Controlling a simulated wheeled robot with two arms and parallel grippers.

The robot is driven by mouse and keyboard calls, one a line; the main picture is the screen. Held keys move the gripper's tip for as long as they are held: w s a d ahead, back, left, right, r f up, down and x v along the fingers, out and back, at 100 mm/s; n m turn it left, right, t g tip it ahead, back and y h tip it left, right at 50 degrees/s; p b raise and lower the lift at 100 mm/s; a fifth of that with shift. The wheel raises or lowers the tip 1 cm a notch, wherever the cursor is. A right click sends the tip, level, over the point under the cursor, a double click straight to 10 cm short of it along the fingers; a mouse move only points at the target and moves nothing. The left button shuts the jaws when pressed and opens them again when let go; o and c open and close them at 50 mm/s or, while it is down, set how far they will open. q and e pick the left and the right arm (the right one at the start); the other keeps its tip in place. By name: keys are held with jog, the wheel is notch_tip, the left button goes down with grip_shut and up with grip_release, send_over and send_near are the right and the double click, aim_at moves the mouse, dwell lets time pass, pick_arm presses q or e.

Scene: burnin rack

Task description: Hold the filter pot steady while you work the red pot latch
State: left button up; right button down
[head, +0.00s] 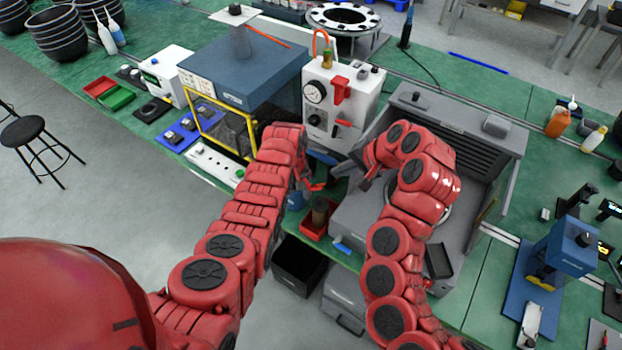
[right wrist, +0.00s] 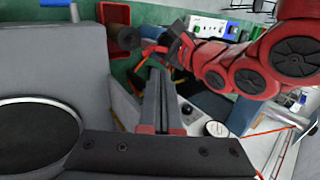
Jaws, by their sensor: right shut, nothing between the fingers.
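The white unit (head: 350,75) with a round gauge stands at the back centre, with a red lever-like part (head: 341,90) on its front. I cannot tell for sure which part is the filter pot or its red latch. My right gripper (head: 357,165) is shut and empty in front of this unit; its two fingers (right wrist: 161,72) lie together in the right wrist view. My left gripper (head: 309,182) is low in front of the unit, beside a red part. It also shows in the right wrist view (right wrist: 168,52), near that red part. Its jaws are too small to judge.
A brown cylinder (head: 320,212) stands in a red tray (head: 312,231) just below my left gripper. A blue-topped box (head: 245,72) with a yellow frame stands left.

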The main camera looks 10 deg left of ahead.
send_near(307, 184)
jog(key=x, duration=0.4)
jog(key=shift+a+f, duration=0.1)
jog(key=shift+a, duration=0.3)
jog(key=shift+x, duration=0.85)
jog(key=shift+w+a, duration=0.1)
jog(key=shift+a, duration=0.05)
jog(key=shift+a+g+h, duration=0.35)
jog(key=shift+g+h, duration=0.15)
jog(key=shift+h, duration=0.7)
jog(key=shift+w+d, duration=0.1)
jog(key=shift+d+h, duration=0.1)
jog(key=shift+h, duration=0.2)
